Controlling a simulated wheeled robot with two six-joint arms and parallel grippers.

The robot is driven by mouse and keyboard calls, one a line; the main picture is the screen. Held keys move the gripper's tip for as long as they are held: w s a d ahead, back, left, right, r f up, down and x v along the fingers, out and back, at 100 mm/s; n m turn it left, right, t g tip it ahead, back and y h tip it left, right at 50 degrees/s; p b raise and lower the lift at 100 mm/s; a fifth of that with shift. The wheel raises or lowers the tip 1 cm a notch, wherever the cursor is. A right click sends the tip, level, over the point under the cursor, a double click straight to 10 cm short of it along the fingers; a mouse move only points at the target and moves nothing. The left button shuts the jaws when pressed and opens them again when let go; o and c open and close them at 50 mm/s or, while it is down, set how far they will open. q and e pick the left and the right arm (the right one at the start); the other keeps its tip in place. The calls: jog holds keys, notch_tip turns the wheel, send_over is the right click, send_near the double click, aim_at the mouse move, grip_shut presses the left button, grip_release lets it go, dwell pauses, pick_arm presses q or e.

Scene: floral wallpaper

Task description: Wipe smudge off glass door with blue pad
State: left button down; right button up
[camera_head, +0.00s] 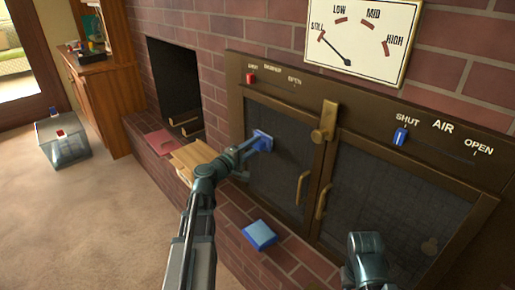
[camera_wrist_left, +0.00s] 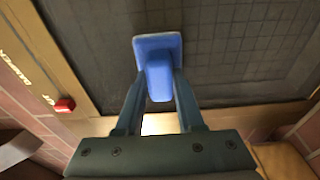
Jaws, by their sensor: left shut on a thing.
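My left gripper (camera_head: 252,146) is shut on a blue pad (camera_head: 263,138) by its raised grip. In the left wrist view the pad (camera_wrist_left: 157,45) sits between the two fingertips (camera_wrist_left: 160,85), with its flat face turned to the dark glass. The pad is at the left glass door (camera_head: 283,166), near its upper left; I cannot tell whether it touches. The right glass door (camera_head: 375,205) has a faint brownish smudge (camera_head: 429,246) low on its right side. Part of my right arm shows at the bottom, but its gripper is not visible.
Brass handles (camera_head: 303,188) and a central latch (camera_head: 325,121) stick out from the doors. A red slider (camera_head: 250,78) and a blue slider (camera_head: 400,136) sit on the frame above.

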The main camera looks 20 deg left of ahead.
pick_arm(q)
jog(key=a, duration=0.1)
jog(key=w+a, duration=0.1)
jog(key=a, duration=0.1)
jog(key=shift+w+a, duration=0.1)
jog(key=shift+w, duration=0.2)
jog(key=shift+w+a, duration=0.35)
jog(key=shift+a, duration=0.5)
jog(key=shift+w+a, duration=0.3)
jog(key=shift+a, duration=0.5)
jog(key=v, duration=0.6)
jog(key=shift+a, duration=0.35)
